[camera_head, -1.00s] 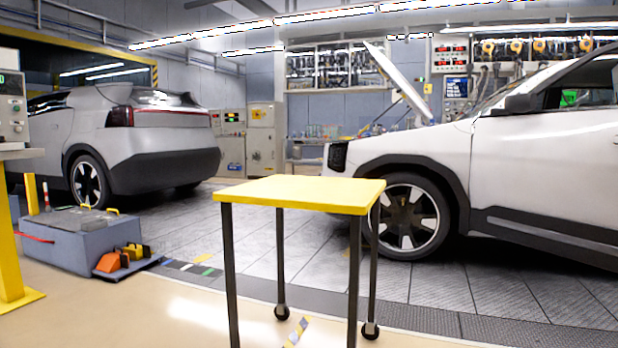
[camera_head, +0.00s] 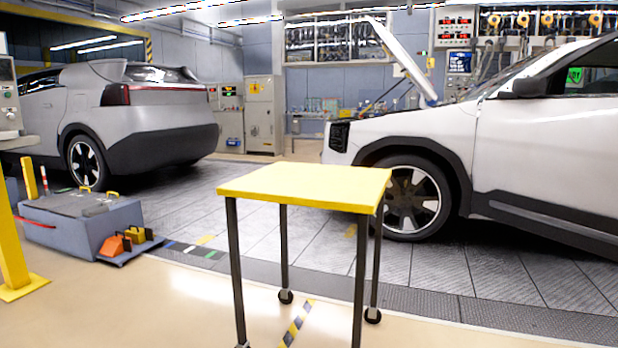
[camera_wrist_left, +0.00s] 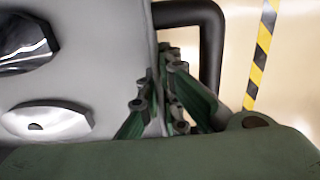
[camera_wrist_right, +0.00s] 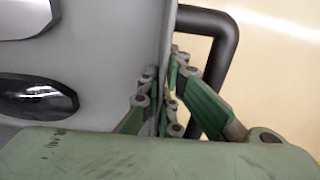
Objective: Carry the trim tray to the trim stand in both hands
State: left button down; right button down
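The trim stand (camera_head: 305,187) is a yellow-topped table with dark legs on castors, in the middle of the head view; its top is bare. The trim tray is grey and shows in the left wrist view (camera_wrist_left: 100,70) and the right wrist view (camera_wrist_right: 115,50), with shiny trim pieces in it and a dark bent handle at its side. My left gripper (camera_wrist_left: 158,100) has its green fingers on both sides of the tray's wall, closed on it. My right gripper (camera_wrist_right: 165,98) grips the wall likewise. Tray and grippers are outside the head view.
A white car (camera_head: 540,130) with its bonnet up stands behind the stand at right. A grey car (camera_head: 150,110) stands at back left. A grey-blue case (camera_head: 75,228) sits on the floor at left. Floor before the stand looks clear, with a striped tape (camera_head: 297,322).

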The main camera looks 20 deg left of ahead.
aim_at(310, 180)
jog(key=i+j, duration=0.15)
jog(key=j, duration=0.2)
jog(key=i+j, duration=0.15)
jog(key=j, duration=0.2)
jog(key=i+j, duration=0.15)
jog(key=j, duration=0.2)
jog(key=i+j, duration=0.35)
jog(key=j, duration=0.3)
jog(key=i+j, duration=0.15)
jog(key=j, duration=0.2)
